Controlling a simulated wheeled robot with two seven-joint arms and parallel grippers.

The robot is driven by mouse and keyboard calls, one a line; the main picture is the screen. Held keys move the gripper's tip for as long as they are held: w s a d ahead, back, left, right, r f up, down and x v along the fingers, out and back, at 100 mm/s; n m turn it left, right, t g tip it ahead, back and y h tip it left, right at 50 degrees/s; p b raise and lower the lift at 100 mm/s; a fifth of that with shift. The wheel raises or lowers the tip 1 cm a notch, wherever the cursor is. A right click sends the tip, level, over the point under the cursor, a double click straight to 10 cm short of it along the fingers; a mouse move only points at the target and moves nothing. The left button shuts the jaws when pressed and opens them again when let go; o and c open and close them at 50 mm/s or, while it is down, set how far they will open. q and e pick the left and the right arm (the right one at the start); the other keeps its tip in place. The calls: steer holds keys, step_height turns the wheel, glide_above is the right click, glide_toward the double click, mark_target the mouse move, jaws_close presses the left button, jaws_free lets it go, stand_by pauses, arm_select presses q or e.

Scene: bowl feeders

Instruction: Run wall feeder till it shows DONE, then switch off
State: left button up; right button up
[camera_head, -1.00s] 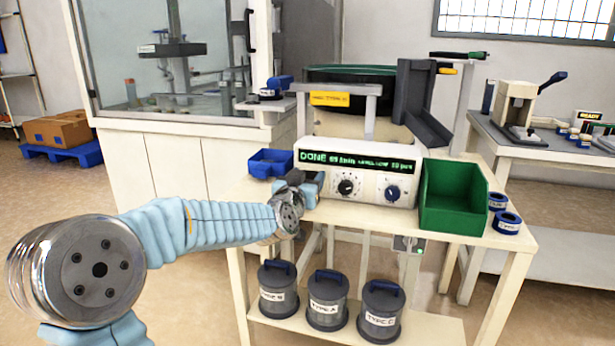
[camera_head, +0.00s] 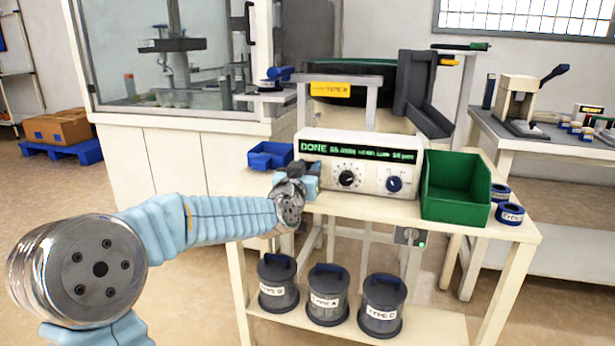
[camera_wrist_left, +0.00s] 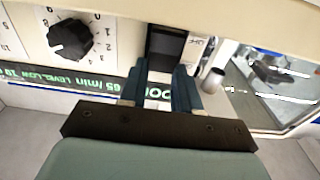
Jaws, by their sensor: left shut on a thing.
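The feeder's control box (camera_head: 322,149) stands on the bench; its green display (camera_head: 357,152) reads DONE, with a rate and level text after it. A black knob (camera_head: 347,178) and a blue knob (camera_head: 394,184) are on its front. My left gripper (camera_head: 310,171) is at the box's left front edge. In the left wrist view its fingers (camera_wrist_left: 160,82) are shut on a dark switch-like part (camera_wrist_left: 167,44) beside a small white label; the contact is partly hidden. The display also shows there upside down. My right gripper is out of view.
A blue bin (camera_head: 268,150) stands left of the box and a green bin (camera_head: 455,205) right of it. Several lidded canisters (camera_head: 327,300) stand on the lower shelf.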

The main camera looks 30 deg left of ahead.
arm_select(q)
steer(key=f+t+b, duration=0.1)
steer(key=t+b, duration=0.1)
steer(key=b, duration=0.2)
steer(key=shift+s+f+y+b, duration=0.15)
steer(key=shift+f+y+b, duration=0.2)
steer(key=shift+y+b, duration=0.05)
steer(key=shift+r+t, duration=0.3)
steer(key=shift+t, duration=0.1)
steer(key=shift+s+t+p, duration=0.15)
steer(key=shift+t+p, duration=0.2)
steer(key=shift+t, duration=0.15)
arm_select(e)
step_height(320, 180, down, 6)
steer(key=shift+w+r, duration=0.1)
arm_select(q)
steer(key=o, duration=1.1)
steer(key=shift+d, duration=0.1)
steer(key=shift+c, duration=0.2)
steer(key=v, duration=1.3)
steer(key=shift+s+f, duration=0.2)
steer(key=shift+s, duration=0.15)
